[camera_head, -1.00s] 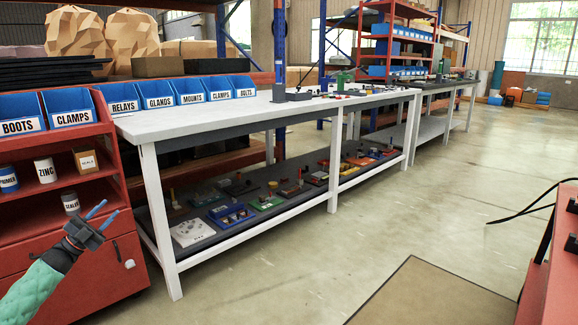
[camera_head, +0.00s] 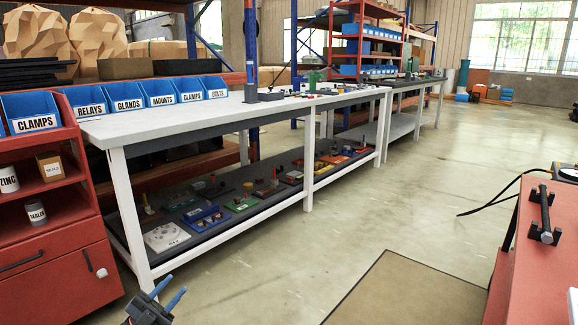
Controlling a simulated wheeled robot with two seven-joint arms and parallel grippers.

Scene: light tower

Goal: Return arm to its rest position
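My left gripper (camera_head: 168,295) shows at the bottom edge of the head view, left of the middle. Its two blue fingers are spread apart with nothing between them. It is in front of the near leg of the white workbench (camera_head: 180,120), over the floor. Most of my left arm is below the picture. My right gripper and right arm are not in view.
A red cabinet (camera_head: 60,275) with open shelves stands at the left. Blue labelled bins (camera_head: 128,95) line the bench's back. The bench's lower shelf holds several small items. A red workstation (camera_head: 535,265) stands at right. The floor (camera_head: 330,240) between is clear.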

